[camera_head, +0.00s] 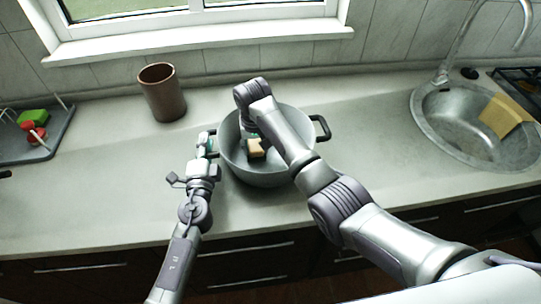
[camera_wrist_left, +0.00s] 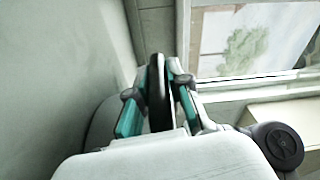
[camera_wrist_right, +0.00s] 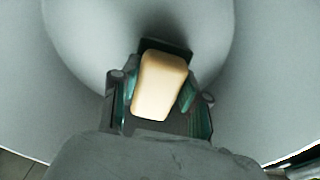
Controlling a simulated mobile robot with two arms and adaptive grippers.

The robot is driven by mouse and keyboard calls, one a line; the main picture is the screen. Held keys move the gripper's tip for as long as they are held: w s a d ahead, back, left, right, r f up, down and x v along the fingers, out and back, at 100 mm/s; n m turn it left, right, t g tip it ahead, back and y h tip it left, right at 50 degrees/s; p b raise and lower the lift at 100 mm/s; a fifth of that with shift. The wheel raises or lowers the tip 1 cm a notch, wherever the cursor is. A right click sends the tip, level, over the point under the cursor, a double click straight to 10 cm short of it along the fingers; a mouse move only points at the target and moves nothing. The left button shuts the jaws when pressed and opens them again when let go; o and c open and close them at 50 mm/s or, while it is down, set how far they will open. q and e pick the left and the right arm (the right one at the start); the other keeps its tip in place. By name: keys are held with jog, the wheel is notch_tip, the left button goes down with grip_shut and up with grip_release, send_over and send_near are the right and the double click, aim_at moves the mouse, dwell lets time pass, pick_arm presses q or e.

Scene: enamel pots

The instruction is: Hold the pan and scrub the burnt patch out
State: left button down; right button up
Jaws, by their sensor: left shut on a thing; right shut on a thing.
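A grey pan (camera_head: 262,178) with two dark side handles stands on the counter below the window. My left gripper (camera_head: 207,146) is shut on the pan's left handle; the left wrist view shows the dark handle (camera_wrist_left: 157,88) between its teal-lined fingers (camera_wrist_left: 158,100). My right gripper (camera_head: 250,140) reaches down inside the pan. It is shut on a pale yellow sponge (camera_head: 256,148), which fills the space between the fingers (camera_wrist_right: 160,92) in the right wrist view (camera_wrist_right: 160,82). The burnt patch cannot be seen; my right arm and the sponge cover part of the pan's inside.
A brown cup (camera_head: 162,94) stands behind and left of the pan. A dark rack (camera_head: 50,150) with green and red items is at far left. A round sink (camera_head: 455,140) with a yellow cloth (camera_head: 503,115) is at right. Counter between pan and sink is clear.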

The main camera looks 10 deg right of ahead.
pick_arm(q)
jog(key=shift+f, duration=0.1)
pick_arm(e)
jog(key=shift+f, duration=0.35)
jog(key=shift+d+r, duration=0.1)
jog(key=shift+d, duration=0.7)
pick_arm(q)
jog(key=shift+d, duration=0.1)
pick_arm(e)
jog(key=shift+s+a+f, duration=0.1)
jog(key=shift+a+f, duration=0.3)
jog(key=shift+a, duration=0.4)
jog(key=shift+r, duration=0.15)
notch_tip(320, 180, up, 13)
